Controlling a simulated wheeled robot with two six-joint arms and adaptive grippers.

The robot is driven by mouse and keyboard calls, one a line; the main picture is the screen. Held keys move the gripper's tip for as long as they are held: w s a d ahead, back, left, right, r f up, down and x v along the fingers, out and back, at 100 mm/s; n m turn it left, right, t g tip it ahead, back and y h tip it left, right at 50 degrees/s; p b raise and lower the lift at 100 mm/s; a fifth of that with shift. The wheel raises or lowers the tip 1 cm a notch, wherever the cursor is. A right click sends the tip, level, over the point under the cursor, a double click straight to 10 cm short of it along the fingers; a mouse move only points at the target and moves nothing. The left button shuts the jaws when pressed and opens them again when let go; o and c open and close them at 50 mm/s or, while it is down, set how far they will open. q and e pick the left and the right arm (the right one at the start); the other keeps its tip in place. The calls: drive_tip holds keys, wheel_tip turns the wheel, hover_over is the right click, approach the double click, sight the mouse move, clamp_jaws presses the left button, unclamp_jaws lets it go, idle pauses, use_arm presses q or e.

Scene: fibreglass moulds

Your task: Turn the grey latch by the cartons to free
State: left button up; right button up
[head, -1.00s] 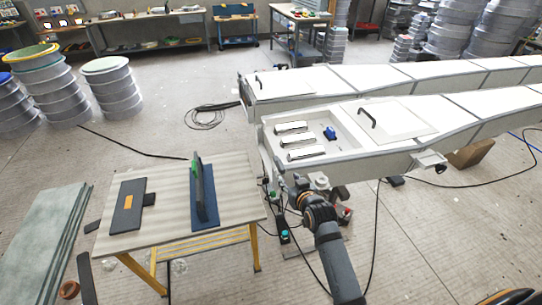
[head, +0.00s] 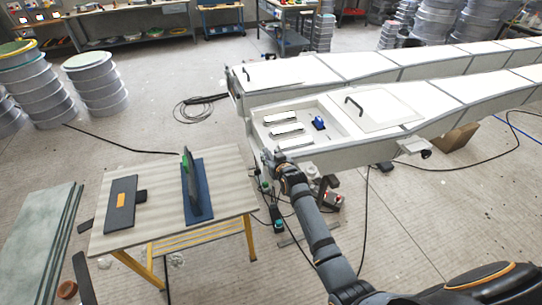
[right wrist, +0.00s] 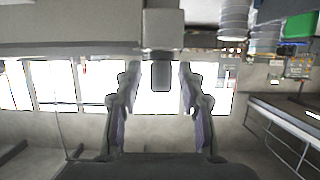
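My right gripper (head: 272,160) is at the near left end of the front white mould (head: 350,125). In the right wrist view its two fingers (right wrist: 159,110) are spread, with nothing between their tips that I can see held. A dark grey lever (right wrist: 161,75) hangs from a pale block (right wrist: 163,30) and shows between the fingers, seemingly ahead of them; contact cannot be told. Another fitting with a black knob (head: 426,154) sits on the mould's front side, farther right, near a brown carton-like block (head: 455,139). My left gripper is not in view.
A low table (head: 150,225) with a blue upright plate (head: 195,190) stands left of my arm. Cables (head: 365,215) lie on the floor. Hardware and a red item (head: 330,197) crowd beneath the mould's end.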

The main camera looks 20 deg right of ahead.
clamp_jaws()
drive_tip(key=shift+f+n+y, duration=0.1)
drive_tip(key=shift+n+y, duration=0.2)
drive_tip(key=shift+y, duration=0.1)
drive_tip(key=shift+b, duration=0.45)
drive_tip(key=n+g+y+b, duration=0.1)
drive_tip(key=n+y+b, duration=0.2)
drive_tip(key=b, duration=0.4)
drive_tip(key=n+g+y+b, duration=0.2)
drive_tip(key=n+y+b, duration=0.2)
drive_tip(key=b, duration=0.4)
drive_tip(key=shift+f+y, duration=0.2)
drive_tip(key=shift+y, duration=0.3)
drive_tip(key=shift+r+n+g+y+b, duration=0.2)
drive_tip(key=shift+n+g+y+b, duration=0.1)
drive_tip(key=shift+n+g+b, duration=0.45)
